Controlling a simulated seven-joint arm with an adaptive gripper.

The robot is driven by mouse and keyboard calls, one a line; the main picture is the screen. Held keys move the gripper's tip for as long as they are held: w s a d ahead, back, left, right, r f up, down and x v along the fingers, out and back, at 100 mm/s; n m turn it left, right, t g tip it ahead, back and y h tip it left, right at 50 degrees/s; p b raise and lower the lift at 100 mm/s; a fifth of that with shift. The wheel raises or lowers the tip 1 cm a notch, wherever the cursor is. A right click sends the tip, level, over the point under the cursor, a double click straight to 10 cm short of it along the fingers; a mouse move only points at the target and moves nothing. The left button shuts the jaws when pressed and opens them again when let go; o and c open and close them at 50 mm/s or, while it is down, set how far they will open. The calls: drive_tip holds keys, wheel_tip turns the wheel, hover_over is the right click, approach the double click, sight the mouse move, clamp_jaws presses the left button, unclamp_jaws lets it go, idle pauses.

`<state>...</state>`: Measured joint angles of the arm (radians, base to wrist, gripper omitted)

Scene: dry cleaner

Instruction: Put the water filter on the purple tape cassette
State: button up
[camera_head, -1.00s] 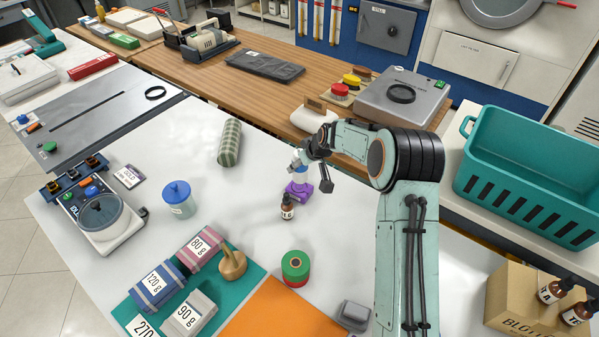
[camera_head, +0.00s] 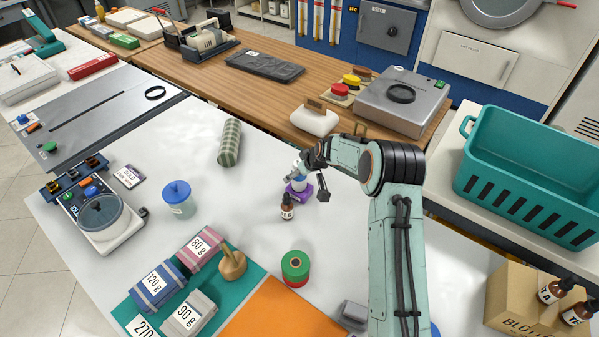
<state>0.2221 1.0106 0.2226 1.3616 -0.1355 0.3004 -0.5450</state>
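The purple tape cassette (camera_head: 304,195) lies on the white table, near the middle of the head view. My gripper (camera_head: 302,172) is directly above it, pointing down. A small white and pale-blue piece, which looks like the water filter (camera_head: 299,184), is between the gripper tips and the cassette. It appears upright and at the cassette's top, overlapping it in the picture. I cannot tell whether it touches. The gripper looks shut on it, but the fingers are small and partly hidden by the wrist.
A brown dropper bottle (camera_head: 287,207) stands just in front of the cassette. A green-and-red round container (camera_head: 295,267) is nearer. A teal basket (camera_head: 530,185) is at right. Table between jar and bottle is clear.

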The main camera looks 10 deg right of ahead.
drive_tip(key=shift+r, duration=0.2)
drive_tip(key=v, duration=1.1)
drive_tip(key=s+a+r+m+g+h, duration=0.1)
drive_tip(key=s+r, duration=0.3)
drive_tip(key=s, duration=0.4)
drive_tip(key=s+a+r+g, duration=0.2)
drive_tip(key=s+r, duration=0.2)
drive_tip(key=s, duration=0.4)
drive_tip(key=s+m+g+h, duration=0.1)
drive_tip(key=s+m+g, duration=0.2)
drive_tip(key=s, duration=1.9)
drive_tip(key=shift+s+r, duration=0.3)
